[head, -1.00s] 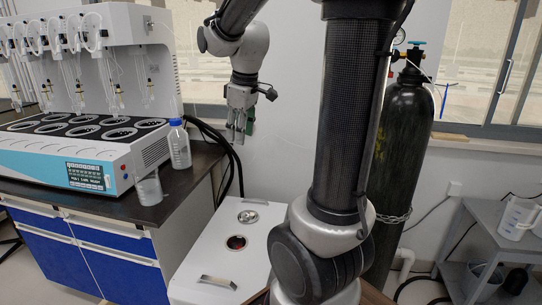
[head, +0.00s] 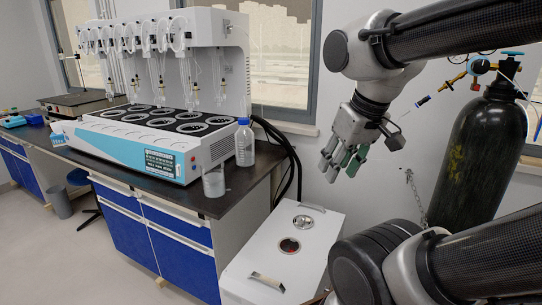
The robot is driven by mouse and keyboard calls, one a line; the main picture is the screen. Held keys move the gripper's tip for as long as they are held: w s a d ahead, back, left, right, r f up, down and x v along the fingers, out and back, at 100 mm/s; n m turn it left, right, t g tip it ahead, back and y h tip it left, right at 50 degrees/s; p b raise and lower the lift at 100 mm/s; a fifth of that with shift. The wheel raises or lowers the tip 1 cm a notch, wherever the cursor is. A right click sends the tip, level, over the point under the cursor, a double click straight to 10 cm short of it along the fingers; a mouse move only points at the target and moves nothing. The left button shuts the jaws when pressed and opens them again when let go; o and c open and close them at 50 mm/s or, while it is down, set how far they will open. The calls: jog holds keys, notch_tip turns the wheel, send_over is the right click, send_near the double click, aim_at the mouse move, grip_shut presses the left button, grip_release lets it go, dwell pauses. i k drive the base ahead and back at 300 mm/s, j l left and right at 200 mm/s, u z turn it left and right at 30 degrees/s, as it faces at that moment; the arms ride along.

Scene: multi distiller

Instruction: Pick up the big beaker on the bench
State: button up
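The big beaker (head: 213,181) is a clear, upright vessel on the dark bench top (head: 232,187), close to its front right corner. It stands in front of the blue-capped bottle (head: 244,145) and right of the distiller's control panel. My gripper (head: 338,168) hangs in the air to the right of the bench, well apart from the beaker and higher in the picture. Its fingers point down, look spread, and hold nothing that I can see.
The multi distiller (head: 160,140) takes up much of the bench behind and left of the beaker. A white cabinet (head: 262,250) with a handle stands right of the bench. A dark gas cylinder (head: 478,155) stands at the far right. Open floor lies at the lower left.

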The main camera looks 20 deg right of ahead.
aim_at(212, 171)
jog(key=i+j, duration=0.1)
jog(key=j, duration=0.55)
jog(key=i+j+z, duration=0.1)
jog(key=j, duration=0.55)
jog(key=i+j, duration=0.7)
